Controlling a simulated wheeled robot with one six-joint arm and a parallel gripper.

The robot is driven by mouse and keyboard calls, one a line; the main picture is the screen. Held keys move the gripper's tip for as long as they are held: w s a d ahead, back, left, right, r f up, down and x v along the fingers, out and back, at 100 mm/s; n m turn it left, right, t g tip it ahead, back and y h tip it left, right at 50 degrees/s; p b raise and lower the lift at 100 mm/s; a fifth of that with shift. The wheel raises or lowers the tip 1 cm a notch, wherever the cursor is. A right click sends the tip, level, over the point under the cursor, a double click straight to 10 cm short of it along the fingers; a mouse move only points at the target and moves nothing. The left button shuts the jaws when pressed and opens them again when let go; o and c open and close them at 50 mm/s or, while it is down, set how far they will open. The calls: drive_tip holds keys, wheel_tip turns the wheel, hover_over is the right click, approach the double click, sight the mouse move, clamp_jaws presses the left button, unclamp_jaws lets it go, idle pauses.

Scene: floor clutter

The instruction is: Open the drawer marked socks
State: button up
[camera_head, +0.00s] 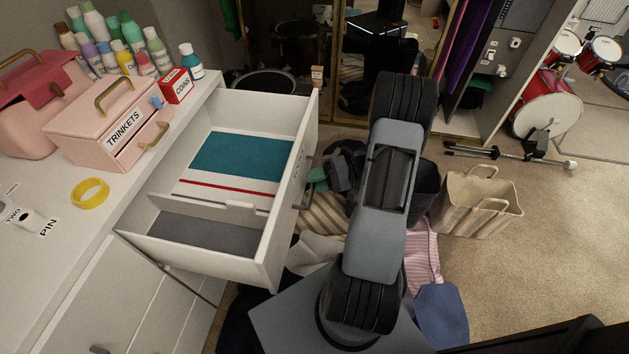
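A white drawer (262,268) is pulled well out of the white dresser (35,290) at left. Its front faces right and shows only edge-on, so I cannot read any mark on it. Inside lie a flat teal piece and a white piece with a red stripe, behind a low divider; the near compartment shows a bare grey bottom. A dark handle (305,196) sticks out from the drawer front. My gripper (318,180) is right at this handle, with teal-green tips beside it. My arm hides part of it, and I cannot tell whether the fingers grip the handle.
On the dresser top stand a pink trinkets box (110,125), a red coins box (175,86), several bottles and a yellow ring (90,193). Clothes (425,250) lie on the floor under my arm. A striped bag (476,205) stands to the right.

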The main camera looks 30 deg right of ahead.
drive_tip(key=v, duration=1.3)
drive_tip(key=shift+d+p, duration=0.2)
drive_tip(key=shift+p, duration=0.25)
drive_tip(key=shift+s, duration=0.1)
wheel_tip(320, 180, down, 3)
drive_tip(key=s+a+m+g+h, duration=0.2)
drive_tip(key=s+m+g+h, duration=0.1)
drive_tip(key=m, duration=0.1)
drive_tip(key=a+r+n+h+p, duration=0.3)
drive_tip(key=a+r+p, duration=0.3)
drive_tip(key=r, duration=0.6)
drive_tip(key=a+r+n+h+p, duration=0.3)
drive_tip(key=a+r+h+p, duration=0.2)
drive_tip(key=r, duration=0.7)
drive_tip(key=a+r+n+t+h+p, duration=0.1)
drive_tip(key=a+r+n+h+p, duration=0.2)
drive_tip(key=a+r+p, duration=0.5)
wheel_tip(320, 180, up, 5)
drive_tip(key=a+h, duration=0.1)
drive_tip(key=a, duration=0.2)
drive_tip(key=shift+s, duration=0.4)
